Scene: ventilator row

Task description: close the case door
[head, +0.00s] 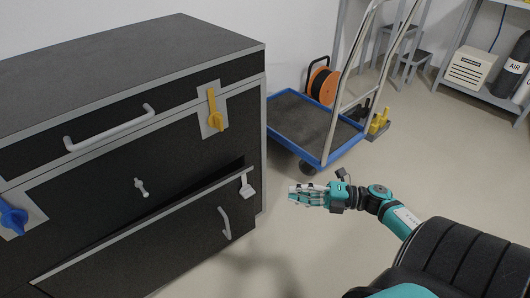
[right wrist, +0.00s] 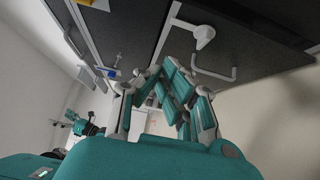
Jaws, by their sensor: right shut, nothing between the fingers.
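The black case (head: 100,84) with grey edges stands at the left. Its lower front door (head: 165,252) is ajar, with its top edge tilted outward and a dark gap behind it. The door has a grey bar handle (head: 225,222) and a light latch (head: 247,187) at its upper right corner. My right gripper (head: 296,194) is shut and empty, right of the door and apart from it. The door's handle (right wrist: 215,76) and latch (right wrist: 204,36) also show in the right wrist view, beyond the fingers. A small teal and black part of my other arm shows there; its jaws are unclear.
A blue-edged trolley (head: 300,125) stands behind my right gripper. The floor between case and gripper is clear.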

